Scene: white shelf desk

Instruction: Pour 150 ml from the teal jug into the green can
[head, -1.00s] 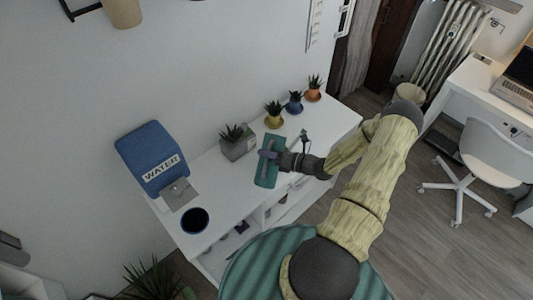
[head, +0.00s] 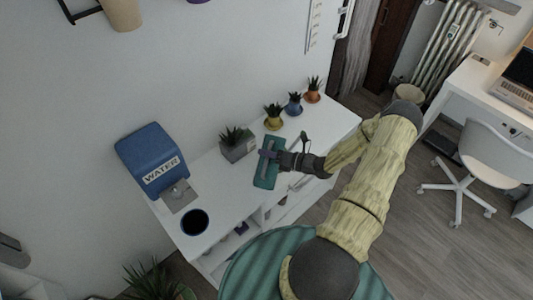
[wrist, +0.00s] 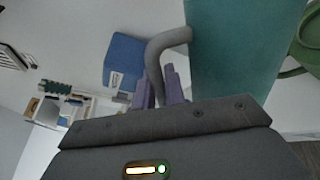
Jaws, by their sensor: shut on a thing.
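The teal jug (head: 267,177) is above the white shelf desk in the head view, in front of the grey plant pot. In the wrist view the jug (wrist: 235,45) fills the upper right, with its grey handle (wrist: 163,48) on its left. My gripper (head: 271,155) is at the jug in the head view. In the wrist view the purple fingers of my gripper (wrist: 159,84) are shut on the handle. A green can (wrist: 309,40) shows partly at the right edge of the wrist view. I cannot make it out in the head view. The jug's contents are hidden.
A blue water dispenser (head: 150,155) stands at the left end of the white desk (head: 228,190), near a dark-filled blue container (head: 194,222). Plants stand along the wall in grey (head: 237,150), yellow (head: 273,123), blue (head: 294,109) and orange (head: 312,97) pots.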

